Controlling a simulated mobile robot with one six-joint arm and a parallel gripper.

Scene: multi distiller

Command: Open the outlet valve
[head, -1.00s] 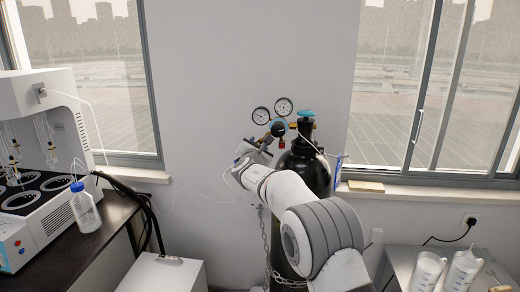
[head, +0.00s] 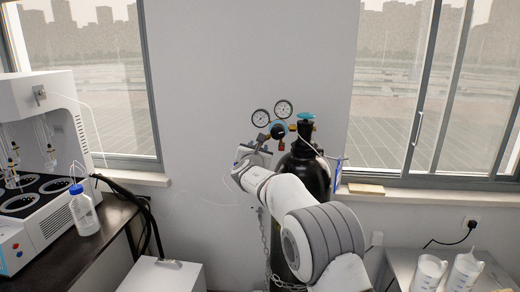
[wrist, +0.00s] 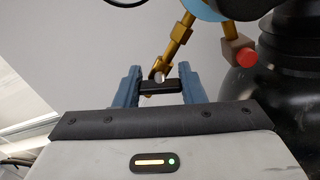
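The outlet valve's small black handle (wrist: 155,87), with a round silver middle, sits at the lower end of a brass stem (wrist: 178,42) in the wrist view. My gripper (wrist: 160,80) has one blue-grey finger on each side of this handle. The fingers appear to touch both its ends, so it looks shut on the handle. In the head view my gripper (head: 250,154) is left of the black gas cylinder (head: 305,168), below the regulator's two round gauges (head: 272,113). The valve itself is too small and partly hidden there.
A teal knob (head: 306,116) tops the cylinder. A red-tipped brass fitting (wrist: 243,56) is right of my fingers. A distiller (head: 45,170) and blue-capped bottle (head: 83,210) stand on the left bench. White jugs (head: 430,272) stand at lower right. A chain (head: 265,240) hangs by the cylinder.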

